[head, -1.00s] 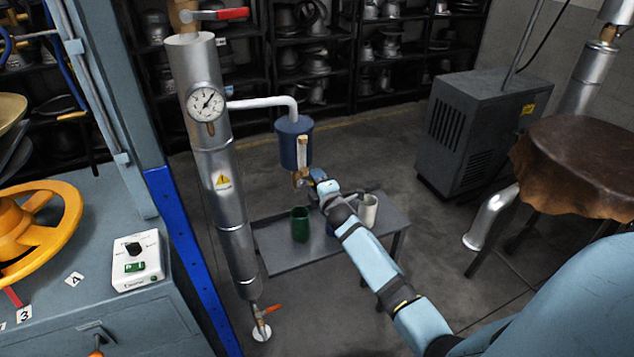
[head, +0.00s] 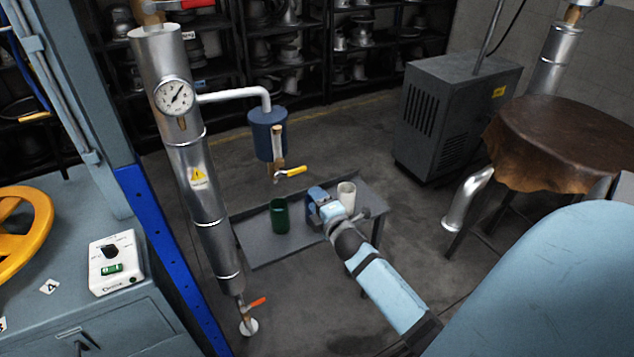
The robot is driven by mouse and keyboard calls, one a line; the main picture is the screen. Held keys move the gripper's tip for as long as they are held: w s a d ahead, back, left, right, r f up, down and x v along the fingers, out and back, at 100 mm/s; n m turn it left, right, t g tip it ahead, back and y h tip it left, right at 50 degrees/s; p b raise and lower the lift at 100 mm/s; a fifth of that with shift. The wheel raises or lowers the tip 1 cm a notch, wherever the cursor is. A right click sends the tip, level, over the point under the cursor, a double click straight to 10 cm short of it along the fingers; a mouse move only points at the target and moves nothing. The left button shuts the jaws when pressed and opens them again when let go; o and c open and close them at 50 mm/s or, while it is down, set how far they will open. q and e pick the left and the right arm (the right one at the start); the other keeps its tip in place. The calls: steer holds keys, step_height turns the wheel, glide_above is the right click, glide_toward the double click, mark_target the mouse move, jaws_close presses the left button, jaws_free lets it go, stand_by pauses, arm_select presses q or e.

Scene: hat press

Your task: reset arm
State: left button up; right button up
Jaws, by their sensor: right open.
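My right arm comes in from the lower right, and its gripper (head: 318,203) is open over the small grey table. The gripper is apart from the yellow-handled valve (head: 290,171) under the blue canister (head: 267,134), lower and to the right of it. A green cup (head: 279,215) stands on the table to the left of the gripper. A white cup (head: 347,196) stands just to its right, partly hidden by the gripper and wrist. My left gripper is not in view.
A silver pipe with a gauge (head: 174,97) stands left of the table (head: 262,246). A press with a yellow wheel (head: 22,232) and a control box (head: 116,262) is at far left. A grey cabinet (head: 440,125) and leather-covered stool (head: 560,145) stand at right. Open floor lies between.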

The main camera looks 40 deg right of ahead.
stand_by(0.5)
steer(key=s+a+f+m+g+y+p, duration=0.1)
steer(key=s+a+m+g+y+p, duration=0.2)
steer(key=s+a, duration=0.8)
steer(key=s+a+f+m+g+y+p, duration=0.2)
steer(key=s+a+m+p, duration=0.5)
steer(key=s+a, duration=0.5)
steer(key=a+m+g+y, duration=0.1)
steer(key=m+y, duration=0.1)
steer(key=shift+a+f+y, duration=0.15)
steer(key=shift+a+y, duration=0.15)
steer(key=shift+a, duration=0.1)
